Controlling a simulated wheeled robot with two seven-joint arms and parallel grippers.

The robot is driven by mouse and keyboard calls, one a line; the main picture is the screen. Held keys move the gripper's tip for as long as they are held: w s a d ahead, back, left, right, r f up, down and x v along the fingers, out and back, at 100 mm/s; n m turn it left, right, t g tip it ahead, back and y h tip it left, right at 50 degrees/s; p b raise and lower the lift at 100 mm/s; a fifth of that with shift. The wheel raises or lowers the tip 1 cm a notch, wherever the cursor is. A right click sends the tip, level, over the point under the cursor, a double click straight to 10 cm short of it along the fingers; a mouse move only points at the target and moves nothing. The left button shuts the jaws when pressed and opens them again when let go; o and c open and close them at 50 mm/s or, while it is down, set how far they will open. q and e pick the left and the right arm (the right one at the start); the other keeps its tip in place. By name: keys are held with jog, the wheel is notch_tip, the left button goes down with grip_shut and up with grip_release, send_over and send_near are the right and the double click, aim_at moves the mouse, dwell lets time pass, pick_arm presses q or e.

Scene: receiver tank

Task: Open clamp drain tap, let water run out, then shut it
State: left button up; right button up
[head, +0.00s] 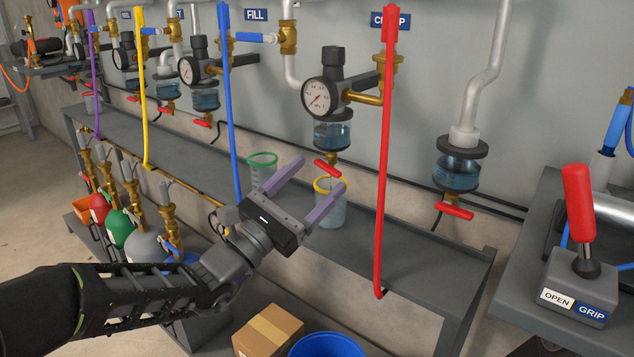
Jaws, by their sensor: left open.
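The sign reading CLAMP (379,19) is partly covered by a red hose. Left of that hose, a regulator with a round gauge (322,97) has a clear bowl (332,134) with bluish water in it. Under the bowl is a brass drain tap with a red handle (327,168). A clear cup with a yellow rim (332,212) stands below the tap. My left gripper (320,173) is open, its two purple fingers pointing at the tap. The handle appears near the fingertips; I cannot tell whether they touch it. My right gripper is not in view.
A green-rimmed cup (262,163) stands on the grey shelf (425,255). Red (384,200) and blue (231,120) hoses hang on either side of the gripper. Another bowl (457,174) with a red tap (455,211) is at right. A lever box (582,283) reads OPEN and GRIP.

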pick_arm(q)
jog(key=shift+w+d+r, duration=0.3)
jog(key=shift+w+d, duration=0.1)
jog(key=shift+w, duration=0.1)
